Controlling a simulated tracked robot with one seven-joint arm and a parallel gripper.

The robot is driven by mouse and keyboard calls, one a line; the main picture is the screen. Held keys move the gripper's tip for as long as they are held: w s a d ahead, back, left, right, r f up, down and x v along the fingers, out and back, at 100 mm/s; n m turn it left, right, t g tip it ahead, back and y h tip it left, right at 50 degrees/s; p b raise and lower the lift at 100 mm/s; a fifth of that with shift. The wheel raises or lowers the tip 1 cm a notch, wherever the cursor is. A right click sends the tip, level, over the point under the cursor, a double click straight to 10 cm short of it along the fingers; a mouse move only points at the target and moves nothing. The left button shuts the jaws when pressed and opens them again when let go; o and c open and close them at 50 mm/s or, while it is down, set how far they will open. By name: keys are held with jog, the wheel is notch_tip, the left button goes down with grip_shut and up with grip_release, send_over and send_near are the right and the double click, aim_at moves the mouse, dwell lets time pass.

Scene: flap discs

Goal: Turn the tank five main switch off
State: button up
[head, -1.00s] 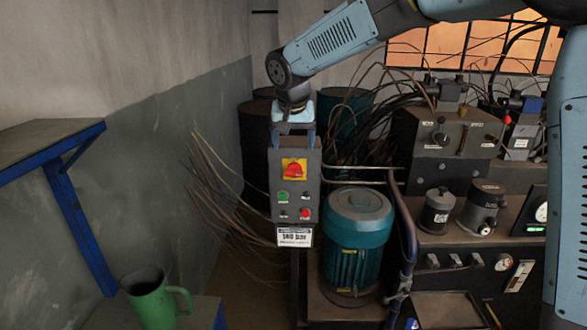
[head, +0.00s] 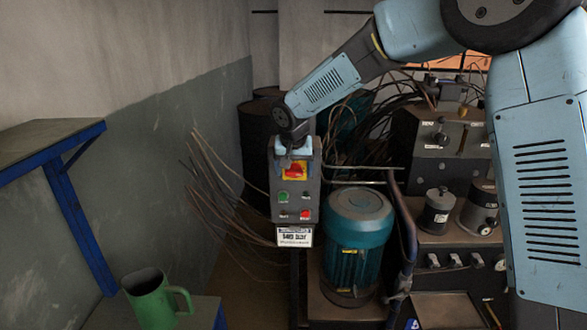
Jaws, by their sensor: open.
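A grey control box (head: 284,205) stands in the middle of the head view, on a post beside a teal motor. A red rotary switch on a yellow plate (head: 294,171) sits on its upper front. Below it are a green button (head: 283,196) and a red button (head: 305,214). A white label (head: 294,236) hangs under the box; its small print is not readable for sure. My gripper (head: 293,167) is open, in front of the upper part of the box at the switch. Its wrist hides the top of the box, and whether the fingers touch the switch cannot be told.
The teal motor (head: 357,238) and a bent rail stand right of the box. Loose cables (head: 215,185) spread to its left. A green mug (head: 152,299) stands at lower left, below a blue-framed shelf (head: 50,150). A hydraulic bench with canisters (head: 437,211) is at right.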

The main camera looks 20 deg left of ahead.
aim_at(287, 176)
jog(key=c, duration=1.1)
jog(key=shift+o, duration=0.2)
jog(key=h, duration=0.2)
jog(key=a+n+t+h, duration=0.1)
jog(key=h, duration=0.1)
jog(key=shift+s+a+f+h, duration=0.2)
jog(key=shift+h, duration=0.2)
jog(key=h, duration=0.1)
jog(key=t+h, duration=0.1)
jog(key=n+h, duration=0.1)
jog(key=h, duration=0.1)
jog(key=shift+s+a+f+t, duration=0.1)
jog(key=shift+a+f+t, duration=0.25)
jog(key=shift+a+t, duration=0.05)
jog(key=t+h, duration=0.1)
jog(key=h, duration=0.1)
jog(key=f+n+h, duration=0.1)
jog(key=shift+s+a+t+h, duration=0.1)
jog(key=shift+a+t+h, duration=0.1)
jog(key=shift+t+h, duration=0.2)
jog(key=shift+f+n+t+h, duration=0.2)
jog(key=shift+n+t+h, duration=0.2)
jog(key=shift+h, duration=0.3)
jog(key=shift+f+n+t+h, duration=0.15)
jog(key=shift+n+t+h, duration=0.25)
jog(key=shift+h, duration=0.3)
